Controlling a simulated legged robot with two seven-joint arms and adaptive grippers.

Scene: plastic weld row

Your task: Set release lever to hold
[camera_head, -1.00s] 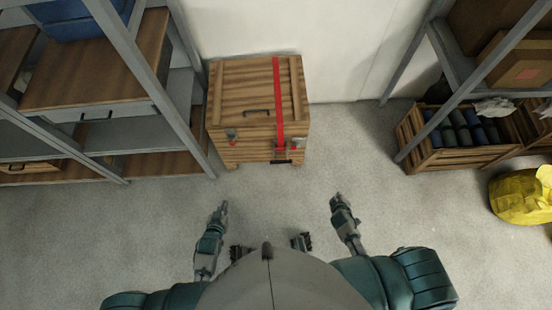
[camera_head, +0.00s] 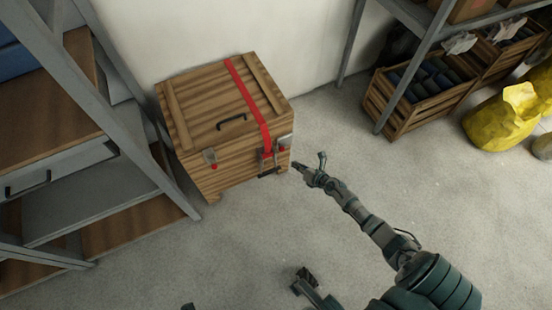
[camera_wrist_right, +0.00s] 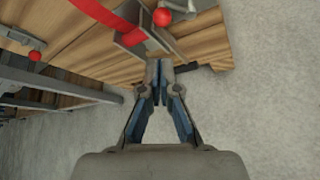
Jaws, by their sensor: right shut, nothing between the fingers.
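A wooden crate (camera_head: 205,135) stands on the floor with a red strap (camera_head: 250,105) over its lid. The strap runs down to a metal buckle with a lever (camera_head: 267,158) at the crate's front right. Beside it is a latch with a red knob (camera_head: 281,149); this knob also shows in the right wrist view (camera_wrist_right: 161,17). A second red-knobbed latch (camera_head: 213,166) is at the front left. My right gripper (camera_head: 297,166) is shut and empty, close to the buckle side. In the wrist view its fingertips (camera_wrist_right: 160,68) appear just below the buckle plate (camera_wrist_right: 140,40); contact is unclear.
A metal shelf rack (camera_head: 100,205) stands close at the crate's left. At the right are another rack (camera_head: 425,45), a wooden bin of dark rolls (camera_head: 405,110) and a yellow sack (camera_head: 500,120). The floor in front of the crate is clear.

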